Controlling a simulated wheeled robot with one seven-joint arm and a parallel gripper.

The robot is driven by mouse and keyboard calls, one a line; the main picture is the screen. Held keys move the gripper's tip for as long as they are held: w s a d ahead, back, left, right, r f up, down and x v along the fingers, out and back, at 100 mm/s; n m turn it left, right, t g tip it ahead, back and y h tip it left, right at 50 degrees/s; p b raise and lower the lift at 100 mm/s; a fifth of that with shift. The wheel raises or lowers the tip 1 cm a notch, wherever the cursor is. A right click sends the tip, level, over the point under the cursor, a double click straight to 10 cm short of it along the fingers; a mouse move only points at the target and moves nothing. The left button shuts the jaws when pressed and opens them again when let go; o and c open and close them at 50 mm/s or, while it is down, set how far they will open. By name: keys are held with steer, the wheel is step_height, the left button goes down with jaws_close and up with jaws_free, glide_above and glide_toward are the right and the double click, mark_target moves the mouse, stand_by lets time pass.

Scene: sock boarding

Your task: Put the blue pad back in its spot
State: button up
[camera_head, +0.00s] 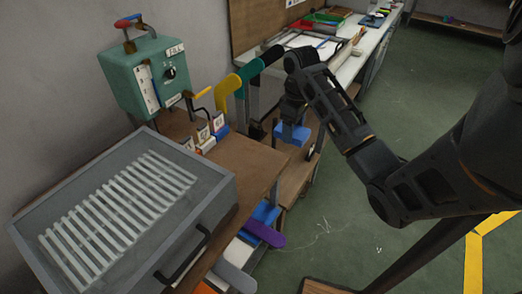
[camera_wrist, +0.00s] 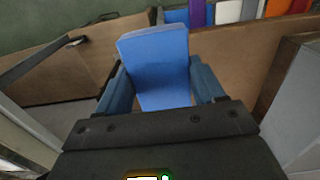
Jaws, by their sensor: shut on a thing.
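The blue pad (camera_wrist: 157,62) stands between the two fingers of my gripper (camera_wrist: 157,92) in the wrist view, with its broad face toward the camera. The fingers are shut on its sides. In the head view my gripper (camera_head: 291,138) hangs beside the right edge of the wooden bench, held above the lower shelf area, and blue shows at its end. Below the bench top, the head view shows a purple board (camera_head: 263,233) and a blue piece (camera_head: 266,212) sticking out. I cannot tell which place is the pad's spot.
A grey tray with white slats (camera_head: 120,215) covers the bench's near left. A green control box (camera_head: 152,75) stands behind it. Yellow, teal and black sock forms (camera_head: 228,92) rise close left of my gripper. Purple (camera_wrist: 202,13), white and orange boards line the wrist view's top right.

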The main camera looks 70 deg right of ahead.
steer(key=shift+w+a+f, duration=0.2)
steer(key=shift+w+f, duration=0.25)
steer(key=shift+w, duration=0.25)
steer(key=shift+w+a+f, duration=0.1)
steer(key=shift+w+f, duration=0.1)
steer(key=shift+f, duration=0.1)
steer(key=shift+w+f+b, duration=0.3)
steer(key=shift+w+b, duration=0.1)
steer(key=shift+w, duration=0.15)
steer(key=b, duration=0.4)
glide_above(258, 157)
step_height(258, 157, down, 5)
steer(key=shift+r, duration=0.2)
steer(key=shift+w+f, duration=0.1)
steer(key=shift+f, duration=2)
steer(key=shift+f, duration=0.1)
steer(key=o, duration=1)
